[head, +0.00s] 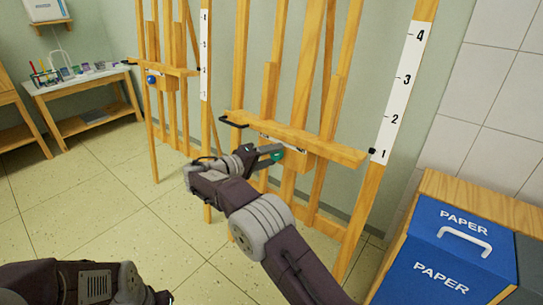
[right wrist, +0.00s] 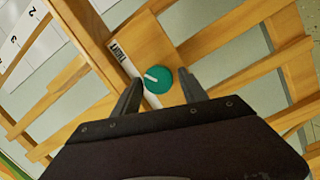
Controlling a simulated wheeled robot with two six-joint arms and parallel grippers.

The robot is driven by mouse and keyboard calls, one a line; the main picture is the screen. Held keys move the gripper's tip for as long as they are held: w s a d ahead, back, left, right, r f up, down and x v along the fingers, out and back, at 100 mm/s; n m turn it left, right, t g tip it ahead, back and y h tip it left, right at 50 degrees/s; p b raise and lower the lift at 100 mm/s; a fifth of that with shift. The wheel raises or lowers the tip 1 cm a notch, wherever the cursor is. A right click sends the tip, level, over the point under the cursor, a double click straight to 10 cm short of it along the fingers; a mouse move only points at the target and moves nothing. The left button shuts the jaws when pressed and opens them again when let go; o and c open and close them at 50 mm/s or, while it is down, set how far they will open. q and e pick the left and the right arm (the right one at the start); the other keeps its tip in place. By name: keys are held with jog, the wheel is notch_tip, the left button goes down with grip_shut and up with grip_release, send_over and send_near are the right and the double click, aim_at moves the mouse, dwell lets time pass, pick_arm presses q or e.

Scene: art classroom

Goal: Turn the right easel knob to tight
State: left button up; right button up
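The right easel (head: 300,140) is wooden, with a number scale on its right post. Its teal knob (right wrist: 157,80) shows in the right wrist view on a wooden block, with a white line pointing left and slightly up. A white label (right wrist: 118,56) reading TIGHT is beside it, at upper left. My right gripper (right wrist: 159,77) is open, with one finger on each side of the knob and visible gaps between. In the head view, my right gripper (head: 267,154) reaches the easel's ledge and partly hides the knob (head: 279,155). My left gripper is mostly cut off at the bottom edge.
A left easel (head: 176,72) with a blue knob (head: 151,79) stands further back. A blue PAPER bin (head: 440,265) in a wooden frame stands at lower right. A table with art supplies (head: 85,78) is at back left. The floor in the left middle is clear.

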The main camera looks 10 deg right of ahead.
jog(key=p+v, duration=0.4)
jog(key=v, duration=0.5)
jog(key=shift+p, duration=0.4)
